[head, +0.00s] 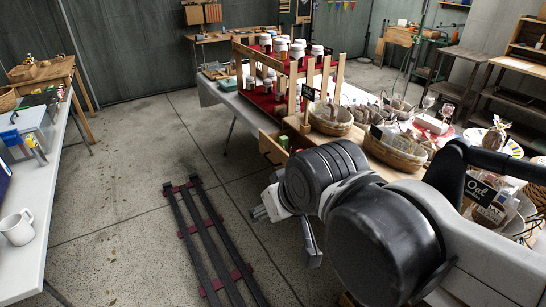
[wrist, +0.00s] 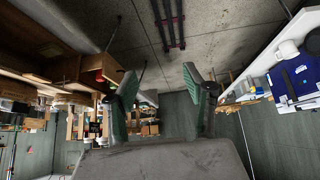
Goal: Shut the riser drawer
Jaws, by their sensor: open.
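The riser drawer (head: 271,149) is a light wooden box at the near end of the wooden riser (head: 304,128) on the long table. It sticks out past the table edge, pulled open, with small green and red items showing inside. My gripper (head: 285,229) is open and empty, in front of and below the drawer in the head view, apart from it there. In the wrist view, which looks upside down, my gripper (wrist: 160,82) has its fingers spread wide. A wooden box end that looks like the drawer (wrist: 92,64) is close beside the left finger; I cannot tell whether they touch.
Baskets of wrapped goods (head: 331,118) and red shelves of white-lidded jars (head: 284,48) fill the long table. A dark slatted rack (head: 208,238) lies on the floor. A white table with a mug (head: 17,228) stands at left.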

